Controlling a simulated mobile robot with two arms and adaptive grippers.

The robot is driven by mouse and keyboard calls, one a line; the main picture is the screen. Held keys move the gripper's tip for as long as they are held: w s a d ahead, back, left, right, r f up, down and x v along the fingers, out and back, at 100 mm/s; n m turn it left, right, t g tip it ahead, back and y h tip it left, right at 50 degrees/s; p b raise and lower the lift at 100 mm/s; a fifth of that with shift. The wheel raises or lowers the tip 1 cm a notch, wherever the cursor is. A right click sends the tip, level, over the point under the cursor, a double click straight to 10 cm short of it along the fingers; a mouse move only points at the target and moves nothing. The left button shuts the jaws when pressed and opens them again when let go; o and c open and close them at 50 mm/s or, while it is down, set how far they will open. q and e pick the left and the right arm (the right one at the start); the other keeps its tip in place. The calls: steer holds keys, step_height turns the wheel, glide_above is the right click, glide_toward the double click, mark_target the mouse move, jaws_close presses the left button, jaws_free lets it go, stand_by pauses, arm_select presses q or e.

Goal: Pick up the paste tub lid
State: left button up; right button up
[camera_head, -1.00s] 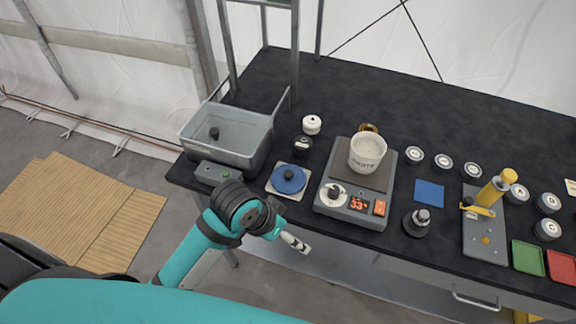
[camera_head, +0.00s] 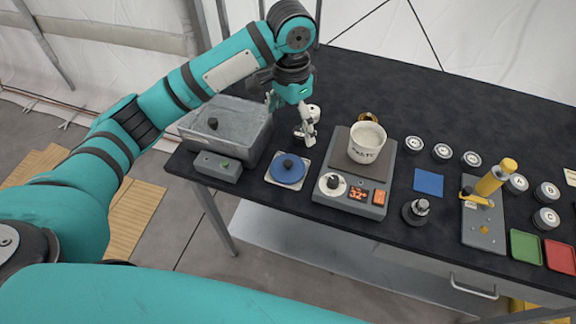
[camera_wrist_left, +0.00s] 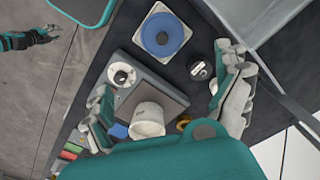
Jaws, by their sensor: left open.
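The paste tub lid appears to be the blue disc (camera_head: 288,168) with a black knob, lying on a pale square pad at the table's front edge. It also shows in the left wrist view (camera_wrist_left: 161,34). The white paste tub (camera_head: 367,143) stands open on the scale, and in the left wrist view (camera_wrist_left: 147,118). My left gripper (camera_head: 306,128) is open and empty above the table, behind the lid, overlapping small jars. Its fingers (camera_wrist_left: 164,88) show spread in the left wrist view, with the lid beyond them. My right arm's end (camera_wrist_left: 38,38) shows small at the upper left there; its jaws are unclear.
The scale (camera_head: 336,187) is just right of the lid. A grey bin (camera_head: 200,138) stands to the left, partly behind my left arm. A small dark jar (camera_wrist_left: 198,70) is near the lid. Several jars, a blue pad (camera_head: 428,179) and a yellow-handled press (camera_head: 490,185) are farther right.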

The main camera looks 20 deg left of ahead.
arm_select(q)
steer(key=r, duration=0.1)
steer(key=p, duration=0.3)
glide_toward(289, 162)
steer(key=f, duration=0.5)
steer(key=shift+w, duration=0.25)
steer(key=f, duration=0.1)
steer(key=f+p, duration=0.1)
steer(key=f, duration=0.3)
steer(key=shift+s+d+p, duration=0.1)
steer(key=shift+s+p, duration=0.15)
steer(key=shift+p, duration=0.15)
steer(key=shift+f, duration=0.3)
steer(key=shift+c, duration=0.4)
steer(key=c, duration=0.6)
